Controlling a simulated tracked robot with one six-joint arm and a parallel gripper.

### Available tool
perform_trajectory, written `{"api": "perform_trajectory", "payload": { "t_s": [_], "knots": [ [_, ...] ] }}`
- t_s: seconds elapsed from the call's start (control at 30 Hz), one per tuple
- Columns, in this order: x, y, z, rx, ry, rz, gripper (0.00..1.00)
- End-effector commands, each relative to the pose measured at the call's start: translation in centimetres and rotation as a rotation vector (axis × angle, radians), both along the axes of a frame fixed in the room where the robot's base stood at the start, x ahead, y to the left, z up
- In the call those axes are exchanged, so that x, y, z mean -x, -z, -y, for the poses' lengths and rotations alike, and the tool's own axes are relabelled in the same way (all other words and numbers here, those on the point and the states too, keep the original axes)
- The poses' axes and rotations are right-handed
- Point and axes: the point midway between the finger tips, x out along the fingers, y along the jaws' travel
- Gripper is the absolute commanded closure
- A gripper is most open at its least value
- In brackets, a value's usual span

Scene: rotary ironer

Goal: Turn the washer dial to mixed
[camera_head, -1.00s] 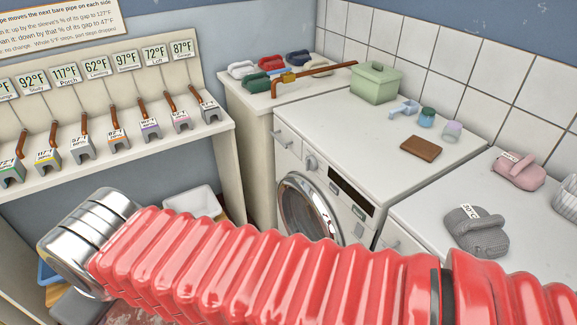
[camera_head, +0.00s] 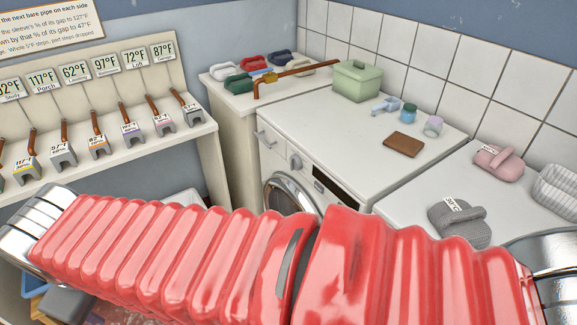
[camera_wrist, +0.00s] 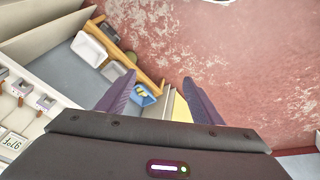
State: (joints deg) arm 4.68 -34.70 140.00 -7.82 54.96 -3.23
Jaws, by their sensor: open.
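The washer (camera_head: 366,124) is a white front-loader in the middle of the head view. Its dial (camera_head: 295,162) is a pale round knob on the front panel, left of the dark display (camera_head: 333,190); its setting is too small to read. The round door (camera_head: 285,196) is partly hidden behind my red-sleeved arm. My gripper (camera_wrist: 160,92) shows only in the wrist view, with two purple fingers apart and nothing between them. It points down over the reddish floor, away from the washer, which the wrist view does not show.
A green box (camera_head: 357,82), blue scoop, small jars and a brown block (camera_head: 404,144) stand on the washer. A shelf (camera_head: 120,151) with pipes and labelled grey blocks is at left. Pink and grey bundles (camera_head: 459,221) lie on the right surface. Bins (camera_wrist: 90,50) stand below.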

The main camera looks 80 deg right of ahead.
Motion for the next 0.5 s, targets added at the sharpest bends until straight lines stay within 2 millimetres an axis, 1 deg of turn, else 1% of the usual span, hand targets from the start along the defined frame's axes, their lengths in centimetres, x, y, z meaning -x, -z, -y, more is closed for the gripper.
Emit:
{"api": "perform_trajectory", "payload": {
  "t_s": [0.03, 0.27, 0.5],
  "knots": [
    [-0.2, 0.5, 1.3, 0.032, 0.005, -0.043, 0.4],
    [-0.4, 2.1, 7.3, 0.18, 0.002, -0.24, 0.4],
    [0.0, 3.5, 13.7, 0.311, -0.012, -0.457, 0.4]
  ]
}}
